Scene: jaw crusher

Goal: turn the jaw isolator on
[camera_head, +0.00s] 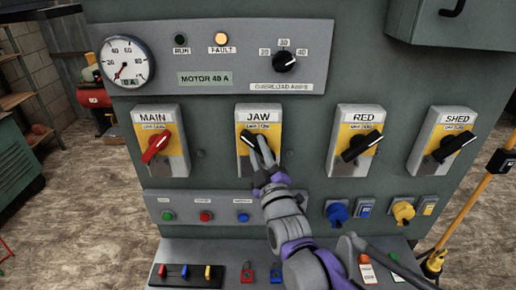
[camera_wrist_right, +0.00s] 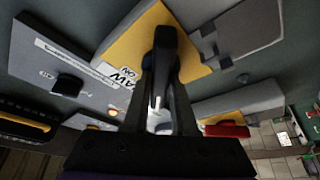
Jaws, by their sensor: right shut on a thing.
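The jaw isolator (camera_head: 243,170) is a grey box with a yellow plate, labelled JAW, on the green panel. My right gripper (camera_head: 259,153) reaches up from below and is shut on that handle. In the right wrist view, the black handle (camera_wrist_right: 161,50) stands between my fingers (camera_wrist_right: 160,95), in front of the yellow plate (camera_wrist_right: 190,60). My left gripper is out of view.
The MAIN isolator (camera_head: 173,165) with a red handle is on the left. The RED (camera_head: 345,165) and SHED (camera_head: 430,160) isolators with slanted black handles are on the right. A gauge and overload dial (camera_head: 284,62) sit above; buttons and padlocks are below.

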